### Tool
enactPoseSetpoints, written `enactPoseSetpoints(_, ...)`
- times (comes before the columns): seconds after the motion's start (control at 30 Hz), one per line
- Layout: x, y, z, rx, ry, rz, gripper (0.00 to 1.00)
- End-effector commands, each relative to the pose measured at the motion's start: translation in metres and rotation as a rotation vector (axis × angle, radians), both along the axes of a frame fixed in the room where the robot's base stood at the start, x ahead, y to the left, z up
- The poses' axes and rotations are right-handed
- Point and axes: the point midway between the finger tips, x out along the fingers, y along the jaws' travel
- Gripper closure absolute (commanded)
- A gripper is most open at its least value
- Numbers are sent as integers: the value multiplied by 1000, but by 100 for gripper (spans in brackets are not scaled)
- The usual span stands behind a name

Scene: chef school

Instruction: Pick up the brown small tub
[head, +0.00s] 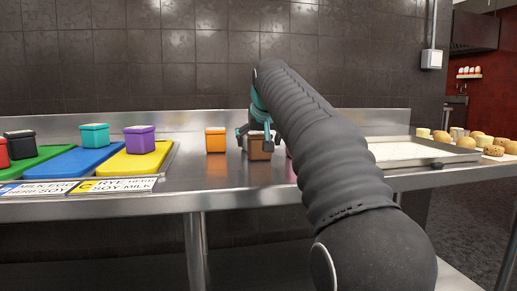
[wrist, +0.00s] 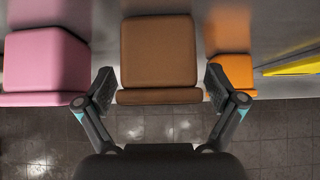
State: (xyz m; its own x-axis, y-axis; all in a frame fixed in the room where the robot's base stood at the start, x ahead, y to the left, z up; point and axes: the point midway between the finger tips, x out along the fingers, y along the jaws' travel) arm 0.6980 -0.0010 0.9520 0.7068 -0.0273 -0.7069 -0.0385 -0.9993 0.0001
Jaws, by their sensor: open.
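The brown small tub (wrist: 159,52) stands upright on the steel counter, in the middle of the wrist view. In the head view the brown tub (head: 262,149) shows below my gripper, partly covered by it. My gripper (wrist: 159,92) is open, with one finger on each side of the brown tub's near edge. Gaps show between both fingers and the tub in the wrist view, so it appears untouched. In the head view my gripper (head: 257,133) is at the tub, partly hidden by my arm.
An orange tub (head: 215,140) and a pink tub (wrist: 45,65) flank the brown one closely. Yellow (head: 135,165), blue (head: 75,163) and green boards lie left, bearing purple (head: 140,141), teal (head: 94,138), black and red tubs. A tray (head: 400,152) lies right, with breads beyond it.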

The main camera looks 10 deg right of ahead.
Motion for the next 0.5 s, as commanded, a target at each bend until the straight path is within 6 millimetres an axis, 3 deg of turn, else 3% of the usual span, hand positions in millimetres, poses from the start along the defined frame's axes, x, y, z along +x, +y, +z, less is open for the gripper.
enactPoseSetpoints(0.1, 0, 0, 1, 0, 0, 0, 6)
enactPoseSetpoints(0.17, 0, 0, 1, 0, 0, 0, 19)
enactPoseSetpoints(0.4, 0, 0, 0, 0, 0, 0, 79)
enactPoseSetpoints(0.5, 0, 0, 1, 0, -1, 0, 79)
